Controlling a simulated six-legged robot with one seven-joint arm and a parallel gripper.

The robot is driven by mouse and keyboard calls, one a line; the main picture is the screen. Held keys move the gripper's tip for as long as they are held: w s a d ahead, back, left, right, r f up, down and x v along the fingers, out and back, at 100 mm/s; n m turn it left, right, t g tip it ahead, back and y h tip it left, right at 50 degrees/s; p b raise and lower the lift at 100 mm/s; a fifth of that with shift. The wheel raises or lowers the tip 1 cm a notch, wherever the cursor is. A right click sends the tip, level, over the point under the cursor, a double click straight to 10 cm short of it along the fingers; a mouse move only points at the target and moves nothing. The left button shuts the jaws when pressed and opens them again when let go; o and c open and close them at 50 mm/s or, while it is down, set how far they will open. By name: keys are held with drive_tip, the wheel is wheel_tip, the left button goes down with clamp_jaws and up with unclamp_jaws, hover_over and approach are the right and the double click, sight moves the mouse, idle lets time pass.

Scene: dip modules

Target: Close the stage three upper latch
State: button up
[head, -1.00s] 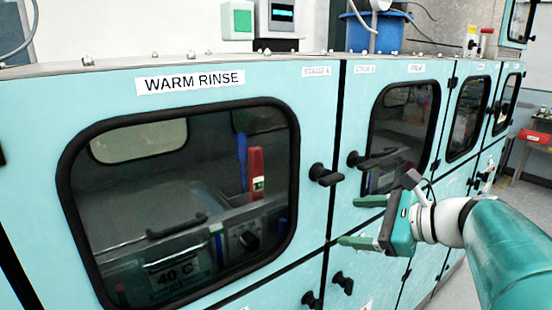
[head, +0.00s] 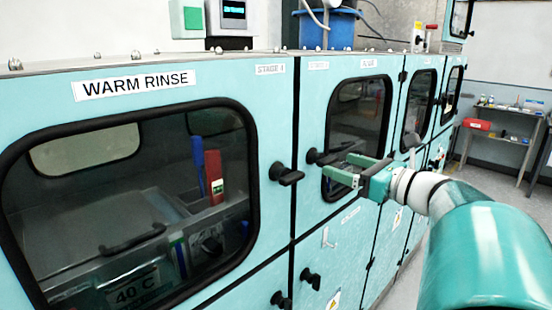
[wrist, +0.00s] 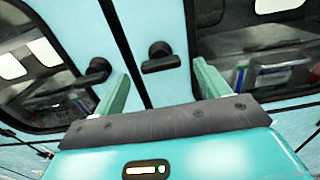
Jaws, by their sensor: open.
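The latch on the door just right of the WARM RINSE door is a black handle (head: 320,157), taken as the stage three upper latch; its door's small label (head: 318,66) is blurred. The handle sticks out roughly sideways from its mount. In the wrist view the same latch (wrist: 160,64) shows ahead, between the finger lines. My gripper (head: 338,166) is open and empty, its green fingers pointing at this latch from the right. It also shows in the wrist view (wrist: 161,70). I cannot tell whether the fingers touch the latch.
The WARM RINSE door has its own black latch (head: 287,174) left of the seam, also in the wrist view (wrist: 94,71). Lower latches (head: 311,279) sit beneath. A windowed door (head: 358,125) stands behind my gripper. Open floor and a side table (head: 505,112) lie right.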

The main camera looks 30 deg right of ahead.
sight(332, 162)
drive_tip(key=x, duration=0.5)
drive_tip(key=shift+w+a, duration=0.1)
drive_tip(key=shift+w, duration=0.05)
drive_tip(key=shift+c, duration=0.2)
drive_tip(key=c, duration=0.9)
